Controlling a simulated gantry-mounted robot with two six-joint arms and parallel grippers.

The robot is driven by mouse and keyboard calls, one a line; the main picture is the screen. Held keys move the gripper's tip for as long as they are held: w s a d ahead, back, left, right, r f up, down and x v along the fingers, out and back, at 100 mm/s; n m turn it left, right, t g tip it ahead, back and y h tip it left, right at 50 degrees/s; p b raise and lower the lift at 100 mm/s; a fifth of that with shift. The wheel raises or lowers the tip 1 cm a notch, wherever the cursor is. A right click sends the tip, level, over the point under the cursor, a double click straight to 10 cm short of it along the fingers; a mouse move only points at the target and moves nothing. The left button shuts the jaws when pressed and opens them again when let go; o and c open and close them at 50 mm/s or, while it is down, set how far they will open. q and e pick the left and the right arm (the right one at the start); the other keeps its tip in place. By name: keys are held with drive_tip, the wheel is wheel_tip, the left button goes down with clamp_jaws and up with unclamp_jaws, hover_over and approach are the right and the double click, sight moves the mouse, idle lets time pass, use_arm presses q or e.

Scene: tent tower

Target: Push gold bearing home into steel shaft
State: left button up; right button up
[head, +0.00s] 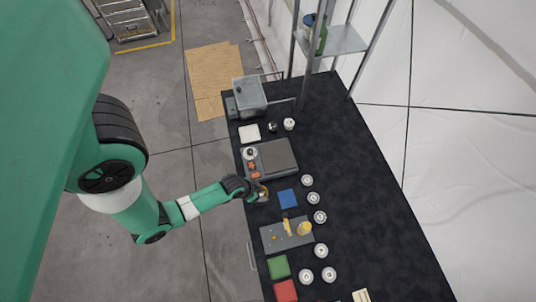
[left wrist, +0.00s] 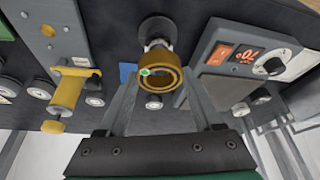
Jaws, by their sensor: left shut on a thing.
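The gold bearing (left wrist: 160,79), a thick ring with a green dot on its face, is between the fingers of my left gripper (left wrist: 160,92), which is shut on it. The steel shaft (left wrist: 155,42) shows just behind the ring, rising from a dark round base. The ring lines up with the shaft end, but I cannot tell how far it sits on it. In the head view my left gripper (head: 261,193) is at the table's left edge, and the bearing is small there. My right gripper is not in view.
A grey heater unit (head: 272,159) with a red switch and display stands behind the gripper. A grey plate (head: 270,237) with yellow-handled parts (head: 304,228) lies in front. Blue (head: 287,198), green (head: 279,267) and red (head: 286,290) pads and several white round parts are around. The right side of the table is clear.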

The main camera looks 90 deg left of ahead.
sight(261, 194)
use_arm(q)
drive_tip(key=shift+f+b, duration=1.2)
drive_tip(key=shift+f, duration=0.4)
drive_tip(key=o, duration=1.5)
drive_tip(key=shift+r, duration=0.1)
drive_tip(key=p+v, duration=0.6)
drive_tip(key=v, duration=0.5)
drive_tip(key=shift+s+d+r, duration=0.1)
drive_tip(key=shift+s+r, duration=0.05)
